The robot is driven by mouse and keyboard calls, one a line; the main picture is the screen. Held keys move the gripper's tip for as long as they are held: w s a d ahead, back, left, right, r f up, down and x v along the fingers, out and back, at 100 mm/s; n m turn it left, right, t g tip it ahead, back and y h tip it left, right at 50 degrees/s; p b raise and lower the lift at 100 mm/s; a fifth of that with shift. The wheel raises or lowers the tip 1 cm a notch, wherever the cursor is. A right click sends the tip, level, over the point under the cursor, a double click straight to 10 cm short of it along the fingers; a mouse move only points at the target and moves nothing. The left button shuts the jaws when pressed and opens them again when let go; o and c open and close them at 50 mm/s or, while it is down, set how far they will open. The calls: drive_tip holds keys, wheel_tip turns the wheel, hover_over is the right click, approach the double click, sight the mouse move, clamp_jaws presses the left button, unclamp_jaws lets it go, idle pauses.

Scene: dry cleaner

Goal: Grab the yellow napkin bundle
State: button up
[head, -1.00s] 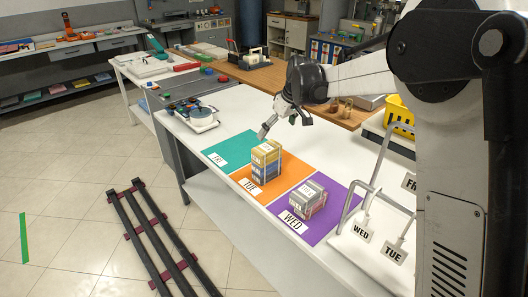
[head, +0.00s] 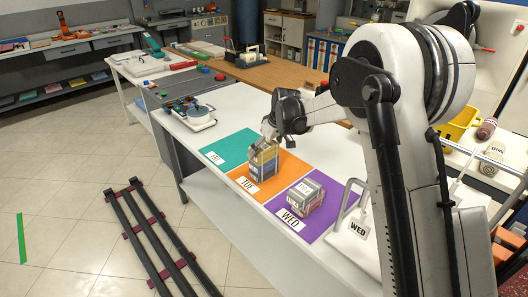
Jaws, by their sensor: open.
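A grey and red bundle (head: 304,198) sits on the purple WED mat (head: 325,215). The teal FRI mat (head: 226,149) is bare. A white rack with a WED tag (head: 357,229) stands at the right.

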drive_tip(key=shift+x, duration=1.1)
drive_tip(key=shift+c, duration=0.5)
drive_tip(key=c, duration=0.8)
drive_tip(key=shift+o, duration=0.2)
drive_tip(key=shift+r, duration=0.2)
